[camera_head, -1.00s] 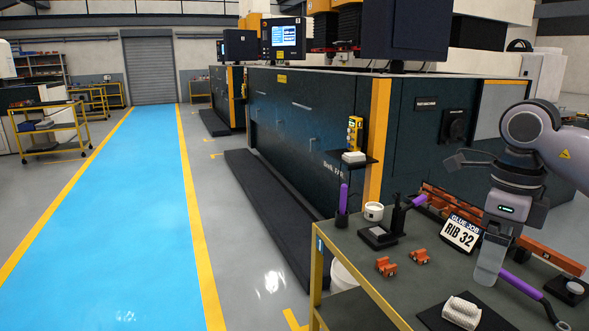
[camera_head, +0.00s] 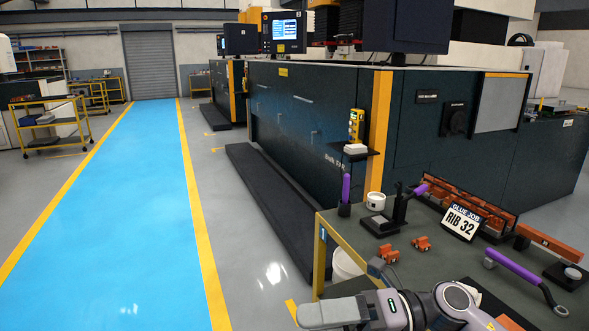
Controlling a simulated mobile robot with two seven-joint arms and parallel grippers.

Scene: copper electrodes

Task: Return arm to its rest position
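My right arm reaches in low from the bottom right. Its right gripper (camera_head: 328,312) points left, past the near left edge of the worktable (camera_head: 345,238). A grey finger shows nearly side-on, so I cannot tell whether the gripper is open or shut. No object shows at its tip. My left gripper is not in view.
On the table are a "RIB 32" sign (camera_head: 461,221), two small copper-coloured blocks (camera_head: 388,254), a purple-handled tool (camera_head: 515,267) and a white cup (camera_head: 376,201). My arm covers the table's front. A white bucket (camera_head: 346,264) stands beside the table. The blue walkway (camera_head: 110,220) is clear.

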